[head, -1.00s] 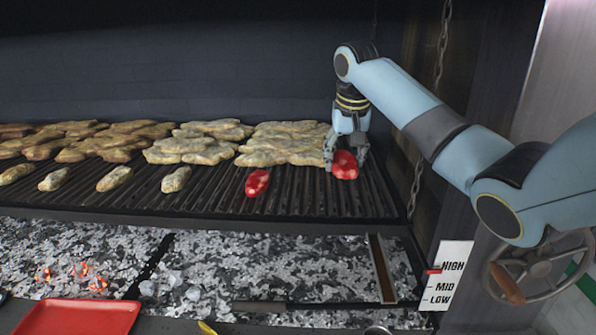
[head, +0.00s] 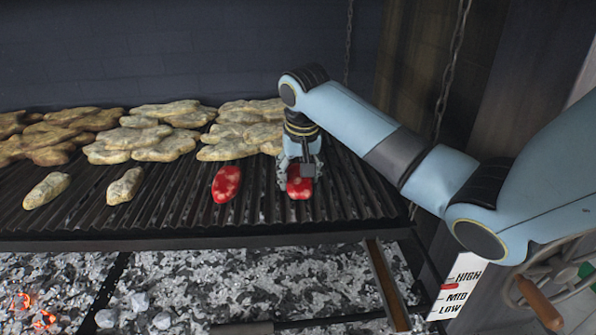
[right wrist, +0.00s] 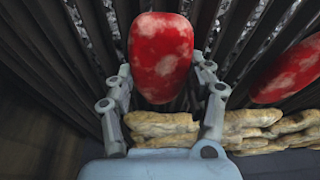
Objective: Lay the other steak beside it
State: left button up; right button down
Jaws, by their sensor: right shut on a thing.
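One red steak (head: 227,184) lies on the grill grate (head: 170,215), to the left of my right gripper in the head view. My right gripper (head: 300,182) points down and is shut on the other red steak (head: 299,187), at or just above the bars; I cannot tell if it touches them. In the right wrist view the held steak (right wrist: 161,57) sits between the two fingers, with pale marbling. The lying steak (right wrist: 290,69) shows at the right there, apart from the held one. My left gripper is not in view.
Several piles of pale browned meat (head: 160,132) cover the back of the grate. Two single pale pieces (head: 125,186) lie near the front left. Grey ash and embers (head: 180,285) lie below. A chain (head: 452,75) hangs at the right, above a heat scale (head: 457,287).

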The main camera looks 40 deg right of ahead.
aim_at(302, 185)
jog(key=shift+s+a+r, duration=0.1)
jog(key=shift+a, duration=0.1)
jog(key=c, duration=0.8)
grip_release()
jog(key=shift+d+f, duration=0.1)
jog(key=shift+f, duration=0.1)
jog(key=o, duration=0.3)
jog(key=shift+d, duration=0.1)
jog(key=shift+r, duration=0.15)
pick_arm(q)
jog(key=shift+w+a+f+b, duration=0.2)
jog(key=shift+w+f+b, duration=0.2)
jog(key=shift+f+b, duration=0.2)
pick_arm(e)
jog(key=v, duration=1.2)
